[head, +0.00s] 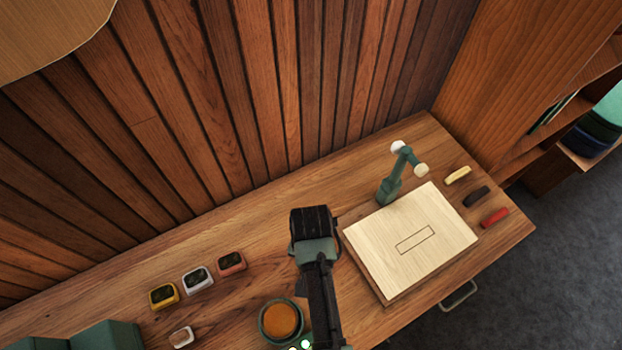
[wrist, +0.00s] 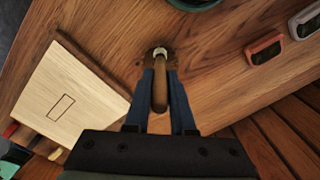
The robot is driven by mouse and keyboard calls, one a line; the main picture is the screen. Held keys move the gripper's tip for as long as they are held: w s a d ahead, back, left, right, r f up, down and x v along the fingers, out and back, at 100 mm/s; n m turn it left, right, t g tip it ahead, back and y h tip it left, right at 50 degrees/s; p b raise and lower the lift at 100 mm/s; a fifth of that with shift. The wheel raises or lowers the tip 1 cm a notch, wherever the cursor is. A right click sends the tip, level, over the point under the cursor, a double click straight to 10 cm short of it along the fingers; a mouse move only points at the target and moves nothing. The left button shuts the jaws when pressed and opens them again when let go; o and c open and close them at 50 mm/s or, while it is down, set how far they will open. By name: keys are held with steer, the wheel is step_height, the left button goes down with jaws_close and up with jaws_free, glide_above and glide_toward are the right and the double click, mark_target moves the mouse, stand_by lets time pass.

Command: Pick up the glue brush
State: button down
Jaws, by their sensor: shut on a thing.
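The glue brush (wrist: 160,95) shows in the wrist view, with a brown wooden handle, a pale metal collar and a darker tip at the far end. My gripper (wrist: 160,76) is shut on its handle, with one blue finger on each side. The tip appears over the wooden bench; I cannot tell whether it touches the wood. In the head view my dark arm reaches over the middle of the bench, and the brush and fingertips are hidden.
On the bench (head: 130,282), a round pot (head: 281,322) stands left of my arm, near several small tuners (head: 197,279). A pale board (head: 410,240) lies to the right, with a green lamp-like stand (head: 395,180) behind it. A plank wall (head: 230,110) bounds the back.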

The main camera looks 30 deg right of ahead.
step_height(320, 180, up, 9)
steer(key=shift+w+f+b, duration=0.1)
steer(key=shift+b, duration=0.85)
steer(key=shift+r, duration=0.6)
